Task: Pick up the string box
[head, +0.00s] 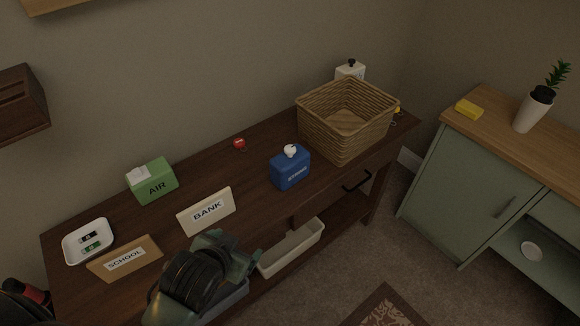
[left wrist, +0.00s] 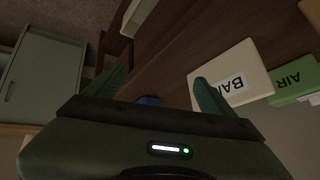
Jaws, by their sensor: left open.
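The string box (head: 290,172) is a small blue box with a white "STRING" label and a white ball-like top. It stands upright on the dark wooden console table (head: 262,208), just left of the wicker basket. My left gripper (head: 236,252) is in front of the table, below and left of the box and close to the BANK envelope. In the left wrist view its two green fingers are spread apart with nothing held. A small blue patch of the string box (left wrist: 149,100) shows between them, mostly hidden by the gripper body.
The BANK envelope (head: 207,212), SCHOOL envelope (head: 125,259), green AIR box (head: 153,181) and white tray (head: 88,242) lie left of the string box. A red item (head: 240,144) sits behind it. The wicker basket (head: 345,118) stands right. A cream bin (head: 291,248) is below.

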